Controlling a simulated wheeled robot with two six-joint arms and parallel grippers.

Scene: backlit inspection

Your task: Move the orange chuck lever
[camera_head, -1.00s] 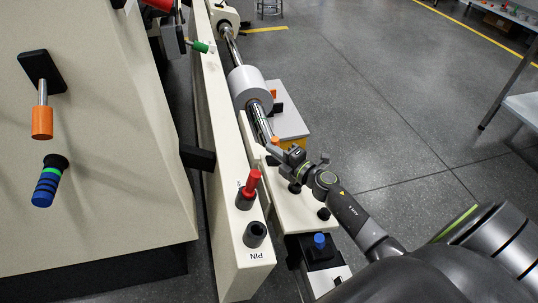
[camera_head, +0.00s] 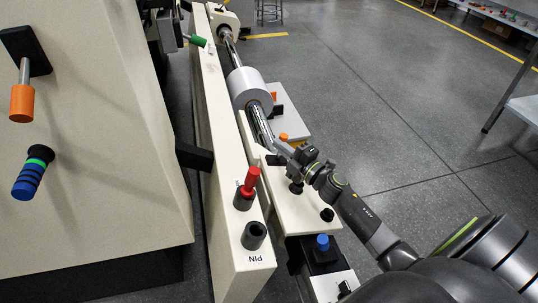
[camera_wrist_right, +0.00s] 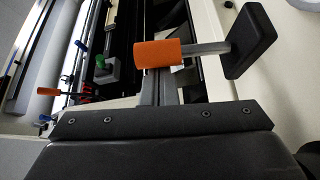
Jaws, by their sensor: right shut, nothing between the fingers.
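The orange chuck lever shows in the head view as a small orange grip (camera_head: 284,137) beside the lower end of the shiny shaft. In the right wrist view a large orange grip (camera_wrist_right: 158,53) sits on a flat metal rod that ends in a black block. My right gripper (camera_head: 283,152) is at the lever, just below the orange grip in the head view. My left gripper is out of view.
A white roll (camera_head: 250,88) sits on the shaft. A red-handled pin (camera_head: 250,181) and an empty black socket (camera_head: 254,236) stand on the cream beam. A blue knob (camera_head: 322,242) is nearer. Another orange handle (camera_head: 22,103) is on the left panel. Open floor lies to the right.

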